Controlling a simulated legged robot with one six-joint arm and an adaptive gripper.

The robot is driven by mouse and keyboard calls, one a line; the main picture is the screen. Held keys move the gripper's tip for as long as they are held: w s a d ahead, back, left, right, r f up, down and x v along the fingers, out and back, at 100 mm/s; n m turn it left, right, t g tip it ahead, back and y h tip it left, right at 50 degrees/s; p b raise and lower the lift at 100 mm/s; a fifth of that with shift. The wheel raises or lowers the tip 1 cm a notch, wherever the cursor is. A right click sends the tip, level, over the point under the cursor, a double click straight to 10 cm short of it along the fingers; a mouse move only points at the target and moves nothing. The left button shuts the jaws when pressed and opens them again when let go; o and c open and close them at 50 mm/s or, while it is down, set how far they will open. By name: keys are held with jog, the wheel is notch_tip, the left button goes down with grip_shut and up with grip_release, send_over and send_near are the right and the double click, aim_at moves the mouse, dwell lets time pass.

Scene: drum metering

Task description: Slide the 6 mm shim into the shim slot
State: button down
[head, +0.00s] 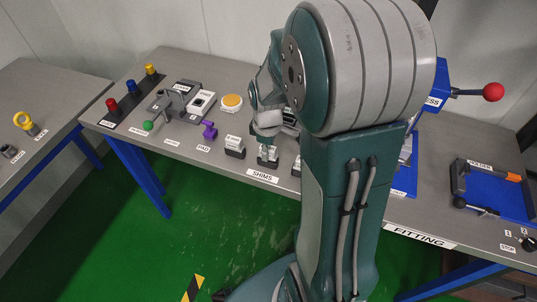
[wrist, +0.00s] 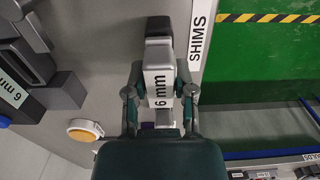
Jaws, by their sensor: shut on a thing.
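My gripper (wrist: 160,93) is shut on the 6 mm shim (wrist: 158,52), a light grey block with a white "6 mm" label, with one finger on each side. In the head view my gripper (head: 267,140) is low over the shim row behind the "SHIMS" label (head: 263,175). I cannot tell whether the shim is still seated or lifted. A dark grey block (wrist: 66,92) with its own "6 mm" label stands at the left of the wrist view; it may be the slot's fixture. In the head view my arm hides most of that area, and no slot opening is clear.
Another shim block (head: 235,146) stands left of my gripper, with a purple part (head: 209,130) beyond it. A yellow disc (head: 231,102) sits behind them. A grey fixture with a green knob (head: 148,126) is farther left. The table's front edge is close to the shims.

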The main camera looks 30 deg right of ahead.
jog(key=shift+r, duration=1.8)
jog(key=shift+r, duration=2)
